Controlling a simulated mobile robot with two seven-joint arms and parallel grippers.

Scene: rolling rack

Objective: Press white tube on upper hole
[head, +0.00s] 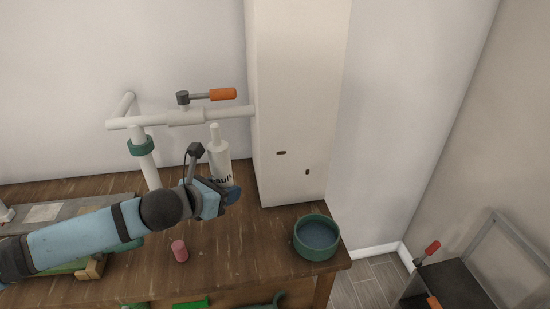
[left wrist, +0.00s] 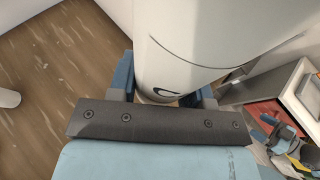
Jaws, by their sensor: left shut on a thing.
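The white tube (head: 219,160) has a narrow nozzle on top and dark lettering. It stands upright in my left gripper (head: 224,196), its nozzle just below the white pipe in the picture. In the left wrist view the tube (left wrist: 205,45) fills the upper middle, between the blue fingers of the gripper (left wrist: 168,100), which are shut on it. The white column (head: 300,90) has two small dark holes. The upper hole (head: 281,153) is right of the tube and apart from it. The lower hole (head: 307,172) is farther right.
White pipes (head: 140,122) with an orange-handled valve (head: 222,94) run to the column above the tube. A green-rimmed bowl (head: 316,238) and a pink cylinder (head: 179,251) stand on the wooden bench (head: 235,262). A dark cart (head: 450,285) stands at right.

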